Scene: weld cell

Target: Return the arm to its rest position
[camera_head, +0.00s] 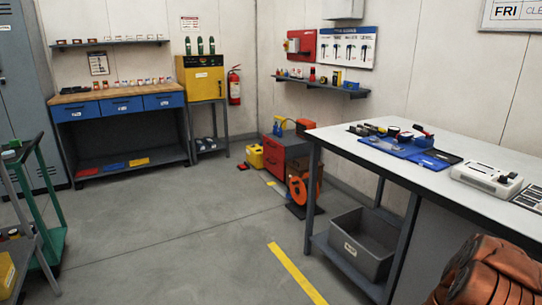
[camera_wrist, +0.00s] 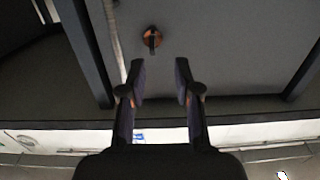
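My gripper (camera_wrist: 160,80) shows in the wrist view, with its two dark fingers spread apart. Nothing is between the fingertips. Beyond them is a grey surface (camera_wrist: 215,50) with a small orange and black object (camera_wrist: 152,40) on it or in front of it. The gripper does not show in the head view, so its place relative to the furniture there is unclear. A copper-brown shape fills the lower right corner of the head view; I cannot tell what it is.
A workbench (camera_head: 330,133) stands at the right, with blue trays (camera_head: 390,147) and a white device (camera_head: 487,180) on top. A grey bin (camera_head: 362,243) sits on its lower shelf. A green cart (camera_head: 50,215) is at the left. Open floor (camera_head: 170,240) lies between.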

